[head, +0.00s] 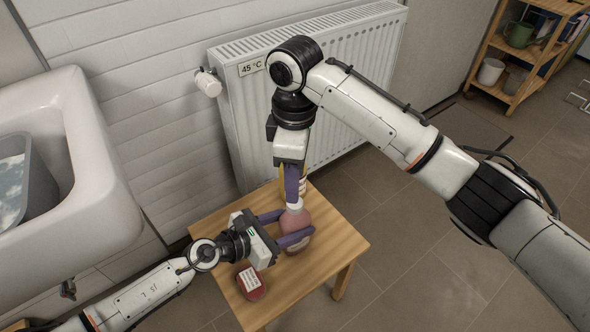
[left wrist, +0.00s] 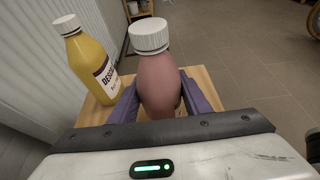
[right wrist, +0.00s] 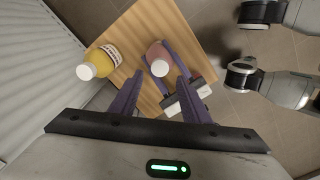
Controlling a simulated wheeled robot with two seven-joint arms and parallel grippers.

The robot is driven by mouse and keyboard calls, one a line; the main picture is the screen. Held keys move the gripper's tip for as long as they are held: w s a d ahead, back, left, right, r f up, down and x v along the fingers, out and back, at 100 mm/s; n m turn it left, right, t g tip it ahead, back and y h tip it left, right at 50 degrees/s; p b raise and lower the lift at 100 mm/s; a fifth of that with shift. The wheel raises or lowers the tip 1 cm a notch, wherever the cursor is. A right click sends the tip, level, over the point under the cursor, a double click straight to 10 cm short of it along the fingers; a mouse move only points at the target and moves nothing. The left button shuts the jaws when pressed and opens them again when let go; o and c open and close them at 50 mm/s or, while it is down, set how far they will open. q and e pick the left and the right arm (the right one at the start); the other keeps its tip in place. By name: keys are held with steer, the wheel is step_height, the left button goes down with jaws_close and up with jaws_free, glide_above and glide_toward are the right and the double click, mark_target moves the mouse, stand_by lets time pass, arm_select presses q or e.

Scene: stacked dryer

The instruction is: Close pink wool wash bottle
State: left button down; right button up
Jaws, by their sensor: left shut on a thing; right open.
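The pink bottle (head: 297,222) stands on the small wooden table, its white cap (left wrist: 150,36) on its neck. Whether the cap is fully tightened cannot be told. My left gripper (head: 299,226) is shut on the bottle's body, with one purple finger on each side, also seen in the left wrist view. My right gripper (right wrist: 163,75) is open and points down from above. In the right wrist view the white cap (right wrist: 167,71) shows between its fingertips. In the head view its fingers (head: 292,185) are just above the cap; contact cannot be told.
A yellow bottle (left wrist: 88,62) with a white cap stands on the wooden table (head: 335,250) near the radiator (head: 345,85). A red object (head: 250,282) with a pale label lies at the table's near side. A white sink (head: 95,150) is at left, a wooden shelf (head: 500,80) at far right.

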step_height(320, 180, down, 6)
steer(key=shift+f, duration=0.25)
jaws_close()
steer(key=shift+m, duration=1)
steer(key=shift+o, duration=0.6)
jaws_free()
steer(key=shift+r, duration=0.1)
step_height(320, 180, up, 12)
